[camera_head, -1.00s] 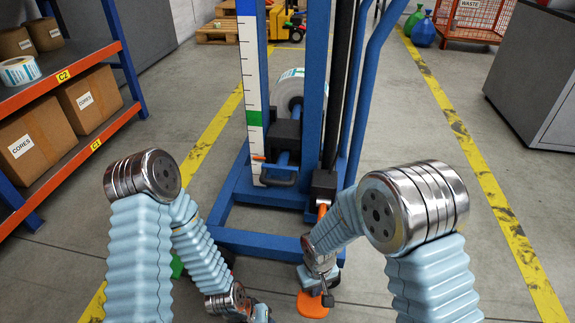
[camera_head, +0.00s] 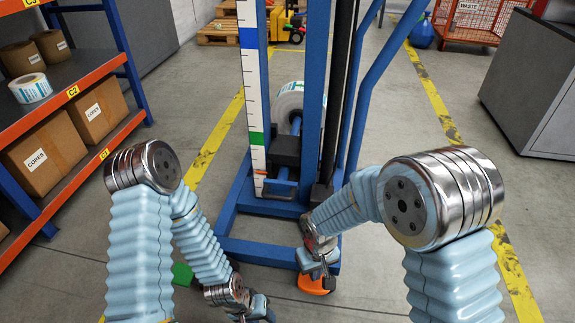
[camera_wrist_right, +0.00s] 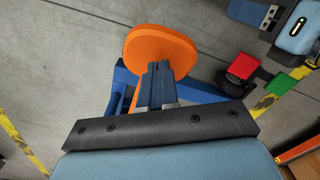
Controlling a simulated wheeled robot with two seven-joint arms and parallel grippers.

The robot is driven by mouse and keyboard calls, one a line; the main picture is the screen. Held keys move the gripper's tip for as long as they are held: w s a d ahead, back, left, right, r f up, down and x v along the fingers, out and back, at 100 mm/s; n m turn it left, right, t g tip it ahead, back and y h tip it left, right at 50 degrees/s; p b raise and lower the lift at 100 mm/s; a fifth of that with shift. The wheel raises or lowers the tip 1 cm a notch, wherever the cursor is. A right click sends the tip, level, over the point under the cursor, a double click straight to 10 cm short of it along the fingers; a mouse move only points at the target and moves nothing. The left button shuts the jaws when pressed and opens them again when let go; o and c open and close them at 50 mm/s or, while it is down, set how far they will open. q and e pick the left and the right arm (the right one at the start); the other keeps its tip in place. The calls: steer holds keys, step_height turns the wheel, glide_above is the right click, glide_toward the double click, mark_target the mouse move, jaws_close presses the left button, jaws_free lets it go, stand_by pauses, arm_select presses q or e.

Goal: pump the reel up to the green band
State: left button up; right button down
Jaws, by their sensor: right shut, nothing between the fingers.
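The blue lifter (camera_head: 312,90) carries a white reel (camera_head: 290,100) behind its mast. Its upright white scale (camera_head: 248,85) has a green band (camera_head: 257,139), and a small orange pointer (camera_head: 259,172) sits below that band. My right gripper (camera_head: 322,272) is shut and empty at the orange pedal (camera_head: 316,285) by the lifter's foot. In the right wrist view the closed fingers (camera_wrist_right: 158,72) overlap the near edge of the orange pedal (camera_wrist_right: 160,45); I cannot tell whether they touch. My left gripper (camera_head: 258,312) is low at the bottom edge, its jaws unclear.
Shelves with cartons (camera_head: 45,145) and a label roll (camera_head: 30,88) stand at left. A grey cabinet (camera_head: 530,80) is at right. Red (camera_wrist_right: 243,65) and green (camera_wrist_right: 283,82) pads lie near the lifter in the wrist view. Floor between the yellow lines is partly clear.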

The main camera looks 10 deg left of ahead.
step_height(320, 180, down, 17)
steer(key=b, duration=1.4)
step_height(320, 180, up, 17)
steer(key=p, duration=1.3)
